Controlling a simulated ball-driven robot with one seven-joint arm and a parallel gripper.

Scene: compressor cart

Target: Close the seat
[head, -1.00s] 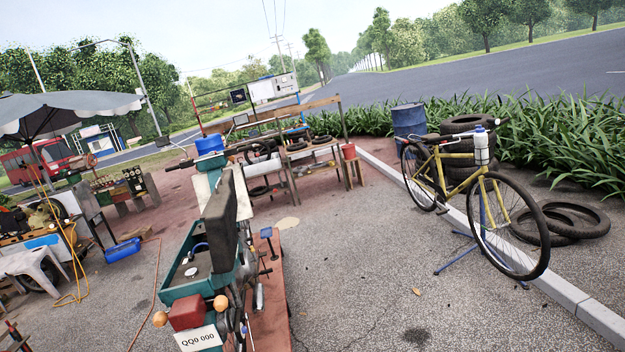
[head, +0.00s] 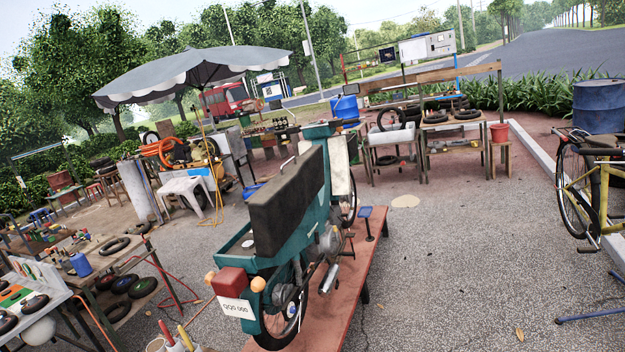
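A teal motorbike (head: 328,215) stands upright on a low red-brown platform, its rear towards me. Its long black seat (head: 287,203) is tipped up on edge, open, along the right side of the bike's body. The teal compartment (head: 240,243) beneath it shows open to the left of the seat. A red tail light (head: 233,281) and a white plate are at the rear. My gripper is not in view, and nothing of mine touches the seat.
The platform (head: 352,285) juts out right of the bike. A yellow bicycle (head: 598,190) is at the right edge. A workbench (head: 125,265) with tyres is at left, a white plastic chair (head: 188,188) behind it. Bare asphalt (head: 450,260) lies between motorbike and bicycle.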

